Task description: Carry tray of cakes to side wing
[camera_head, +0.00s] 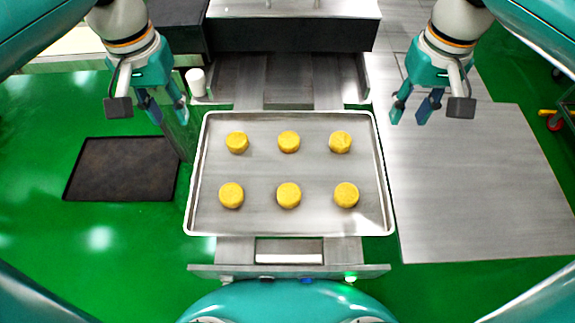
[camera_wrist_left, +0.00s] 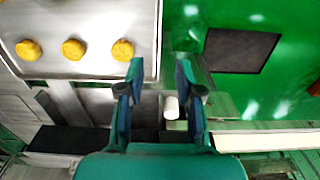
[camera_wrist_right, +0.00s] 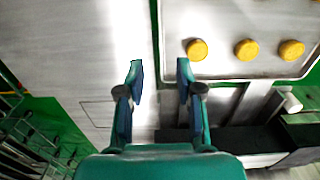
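A pale metal tray (camera_head: 290,229) with a raised rim lies flat in the middle of the head view, bearing several round yellow cakes (camera_head: 288,141) in two rows. It rests over the machine's conveyor. My left gripper (camera_head: 167,112) is open and empty, beside the tray's far left corner. My right gripper (camera_head: 411,112) is open and empty, beside the far right corner. Neither touches the tray. Part of the tray also shows in the left wrist view (camera_wrist_left: 85,8) and the right wrist view (camera_wrist_right: 225,70). The side wing (camera_head: 480,190) is the wide flat metal surface to the right, bare.
The machine's conveyor frame (camera_head: 290,272) shows in front of and behind the tray. A small white cylinder (camera_head: 196,80) stands behind its left corner. A dark mat (camera_head: 122,168) lies on the green floor (camera_head: 100,235) at left. A cart with a red wheel (camera_head: 556,122) is at far right.

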